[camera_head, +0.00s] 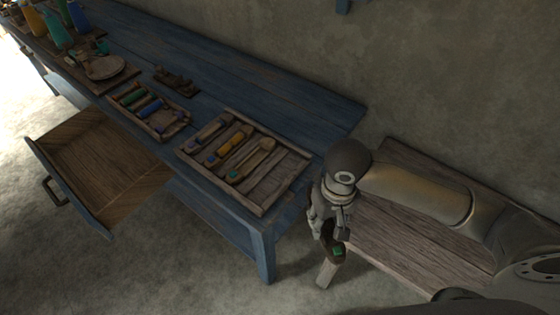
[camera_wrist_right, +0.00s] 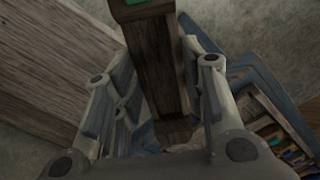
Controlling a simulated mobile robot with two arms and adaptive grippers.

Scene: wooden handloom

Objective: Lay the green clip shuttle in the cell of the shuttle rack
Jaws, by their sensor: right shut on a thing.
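The green clip shuttle (camera_head: 337,251) is a dark wooden bar with a green patch at its end. My right gripper (camera_head: 329,228) is shut on it and holds it beside the blue table's near right corner, over the bench edge. In the right wrist view the shuttle (camera_wrist_right: 155,58) stands between the fingers, its green end at the top. The shuttle rack (camera_head: 262,209) is a wooden tray on the blue table, left of the gripper. Several shuttles lie in its left and middle cells; the wide right part looks bare. My left gripper is not in view.
The blue table (camera_head: 310,92) runs to the upper left. A tray of coloured spools (camera_head: 120,106) stands left of the rack. An open drawer (camera_head: 104,170) juts out below. A wooden bench (camera_head: 410,240) lies under my right arm. The wall is behind.

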